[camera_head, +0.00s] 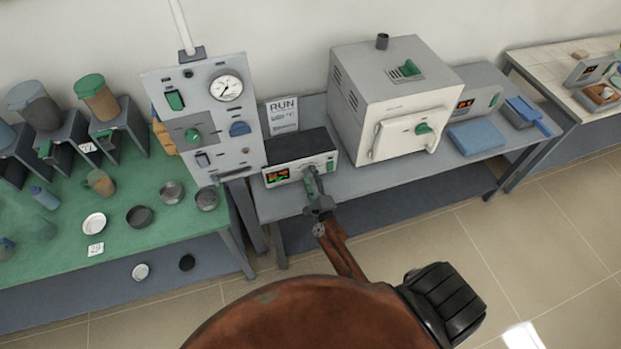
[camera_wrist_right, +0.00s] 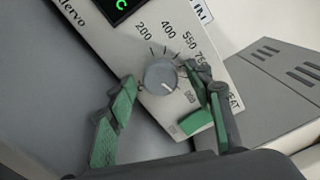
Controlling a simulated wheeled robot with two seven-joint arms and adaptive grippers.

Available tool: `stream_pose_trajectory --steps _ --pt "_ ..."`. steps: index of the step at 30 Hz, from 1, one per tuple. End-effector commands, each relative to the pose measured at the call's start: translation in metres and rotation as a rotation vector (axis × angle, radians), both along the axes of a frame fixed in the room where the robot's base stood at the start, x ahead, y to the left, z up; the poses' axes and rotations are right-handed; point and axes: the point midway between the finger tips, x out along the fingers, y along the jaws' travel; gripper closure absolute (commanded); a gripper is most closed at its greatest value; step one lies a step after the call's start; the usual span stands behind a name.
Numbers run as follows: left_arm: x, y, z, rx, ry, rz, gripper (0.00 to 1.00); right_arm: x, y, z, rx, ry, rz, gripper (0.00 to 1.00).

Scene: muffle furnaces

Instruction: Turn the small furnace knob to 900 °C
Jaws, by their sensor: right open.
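The small furnace controller (camera_head: 300,150) is a low box with a dark top, an orange-green display and a pale front panel. Its grey round knob (camera_wrist_right: 160,76) shows in the right wrist view with a short white pointer mark near its lower edge. The printed scale around it reads 200, 400, 550 and a partly covered 750, with a small tilted label lower right. My right gripper (camera_head: 313,183) is at the front panel; in the wrist view its green-padded fingers (camera_wrist_right: 158,95) stand open on either side of the knob. Contact cannot be told. My left gripper is not in view.
A green rocker switch (camera_wrist_right: 196,122) sits close below the right finger. The large white furnace (camera_head: 395,100) stands right of the controller, and a panel with a gauge (camera_head: 205,120) stands left. A blue box (camera_head: 476,136) lies further right on the grey bench (camera_head: 375,185).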

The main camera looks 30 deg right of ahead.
Motion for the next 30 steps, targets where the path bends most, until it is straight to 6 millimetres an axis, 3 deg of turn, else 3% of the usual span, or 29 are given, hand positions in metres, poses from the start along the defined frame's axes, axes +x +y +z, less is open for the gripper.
stream_pose_trajectory --steps 8,21,30 --pt "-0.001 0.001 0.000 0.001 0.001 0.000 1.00 -0.012 0.003 -0.001 0.000 0.001 0.000 0.53" --pt "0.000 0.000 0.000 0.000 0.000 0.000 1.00 -0.095 0.022 -0.001 -0.002 0.002 -0.001 0.53" --pt "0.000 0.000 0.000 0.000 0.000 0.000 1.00 -0.117 0.028 0.000 0.001 0.000 0.000 0.53"
